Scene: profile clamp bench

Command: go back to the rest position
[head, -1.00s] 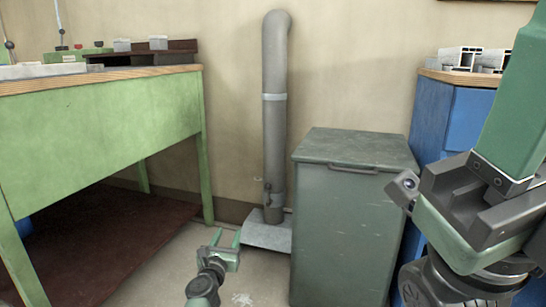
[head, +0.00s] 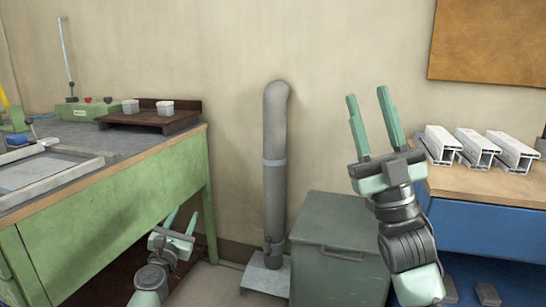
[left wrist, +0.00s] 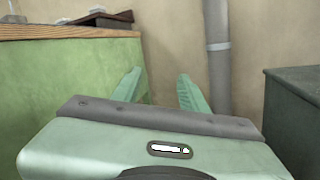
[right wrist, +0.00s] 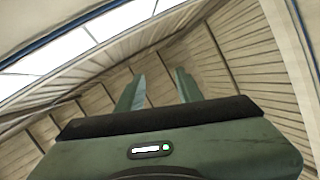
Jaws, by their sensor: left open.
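My left gripper (head: 181,222) is low in front of the green bench, its two fingers apart with nothing between them. In the left wrist view its fingers (left wrist: 158,92) point past the bench toward the wall and pipe. My right gripper (head: 372,118) is raised in front of the wall, above the grey-green bin, with its fingers pointing up. They are spread and empty. In the right wrist view its fingers (right wrist: 158,90) show against the ceiling, with nothing between them.
The green bench (head: 110,215) stands left, with a frame (head: 45,175) and a brown rack (head: 150,118) on top. A grey pipe (head: 275,190) and a lidded bin (head: 335,240) stand centre. A blue cabinet (head: 490,235) at right carries white profiles (head: 475,148).

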